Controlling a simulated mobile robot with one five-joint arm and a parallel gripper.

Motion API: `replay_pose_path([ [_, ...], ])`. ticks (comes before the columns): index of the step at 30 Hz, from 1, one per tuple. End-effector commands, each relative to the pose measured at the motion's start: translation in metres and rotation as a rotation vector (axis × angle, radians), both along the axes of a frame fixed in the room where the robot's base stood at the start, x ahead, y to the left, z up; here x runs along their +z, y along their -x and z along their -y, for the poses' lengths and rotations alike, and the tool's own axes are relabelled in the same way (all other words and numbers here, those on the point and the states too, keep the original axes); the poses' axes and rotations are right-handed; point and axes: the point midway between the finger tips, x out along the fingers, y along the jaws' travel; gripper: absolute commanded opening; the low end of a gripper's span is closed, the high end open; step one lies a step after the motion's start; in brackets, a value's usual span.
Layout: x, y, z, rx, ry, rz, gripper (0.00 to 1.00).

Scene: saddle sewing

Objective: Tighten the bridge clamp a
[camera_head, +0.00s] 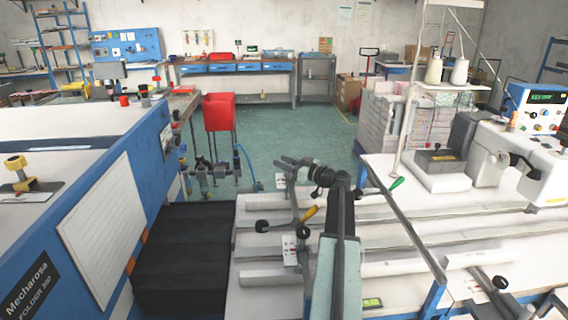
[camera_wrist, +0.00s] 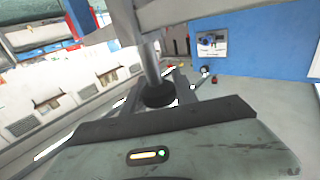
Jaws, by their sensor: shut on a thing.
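In the wrist view, a black knob (camera_wrist: 158,95) sits on a metal rod (camera_wrist: 150,62) joined to a grey bar (camera_wrist: 185,13). My gripper (camera_wrist: 160,90) is shut on this knob, with its fingers partly hidden behind the wrist body. In the head view, my dark wrist is at the clamp's far end, and the grip itself is unclear.
A blue folder machine (camera_head: 150,160) stands close on the left, with black steps (camera_head: 185,265) beside it. A white sewing machine (camera_head: 525,150) is at the right. Open green floor (camera_head: 290,125) lies beyond.

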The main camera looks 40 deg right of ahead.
Motion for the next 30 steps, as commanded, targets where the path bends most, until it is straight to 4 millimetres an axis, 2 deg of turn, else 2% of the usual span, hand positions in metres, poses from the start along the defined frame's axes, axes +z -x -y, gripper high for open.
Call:
replay_pose_path([
  [14,-0.001,0.001,0.000,-0.018,0.001,-0.002,0.00],
  [15,-0.001,0.001,0.000,-0.018,0.001,-0.002,0.39],
  [17,-0.001,0.001,0.001,-0.018,0.001,-0.002,0.56],
  [26,0.000,0.001,0.001,-0.018,0.000,-0.001,0.56],
  [30,-0.001,0.018,0.002,-0.020,0.000,-0.001,0.56],
])
